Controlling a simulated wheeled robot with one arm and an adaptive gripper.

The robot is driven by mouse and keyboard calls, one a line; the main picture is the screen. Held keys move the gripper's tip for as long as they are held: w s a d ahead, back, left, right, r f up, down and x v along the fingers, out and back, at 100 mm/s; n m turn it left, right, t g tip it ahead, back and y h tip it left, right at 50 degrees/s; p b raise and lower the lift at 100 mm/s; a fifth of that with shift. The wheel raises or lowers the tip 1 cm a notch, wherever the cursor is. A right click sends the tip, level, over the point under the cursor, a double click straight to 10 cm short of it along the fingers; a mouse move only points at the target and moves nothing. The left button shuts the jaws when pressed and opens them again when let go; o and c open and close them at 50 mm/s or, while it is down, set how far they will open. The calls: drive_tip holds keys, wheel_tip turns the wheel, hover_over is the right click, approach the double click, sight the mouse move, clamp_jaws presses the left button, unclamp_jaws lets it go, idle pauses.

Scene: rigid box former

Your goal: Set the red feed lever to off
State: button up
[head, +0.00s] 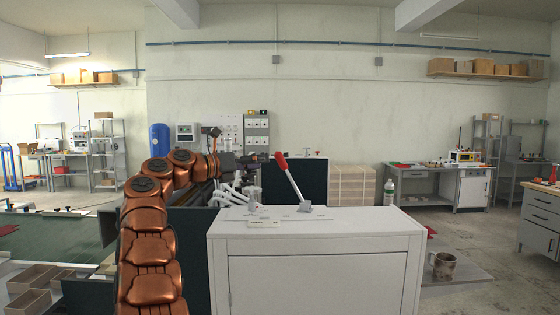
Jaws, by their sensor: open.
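The red feed lever (282,161) stands on top of a white cabinet (320,264). Its red grip is at the upper end of a pale rod, which leans to the left from a grey base (305,207). A small label plate (263,223) lies on the cabinet top, left of the base. My gripper (268,157) is at the end of my copper-coloured arm, just left of the red grip and at about its height. It is open. It is small and dark in this view, and I cannot tell whether the fingers touch the grip.
A metal mug (443,266) stands on a low surface right of the cabinet. Pale metal parts (230,191) stand behind the cabinet's left end, with dark panels around. A spray bottle (389,192) is behind its right end. The right part of the cabinet top is clear.

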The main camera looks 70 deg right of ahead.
sight(277, 159)
drive_tip(key=p+x, duration=0.2)
drive_tip(key=x, duration=0.4)
drive_tip(key=shift+s+d+r, duration=0.15)
drive_tip(key=shift+s, duration=0.1)
drive_tip(key=shift+s+d, duration=0.4)
drive_tip(key=shift+d, duration=0.15)
drive_tip(key=shift+c, duration=0.2)
clamp_jaws()
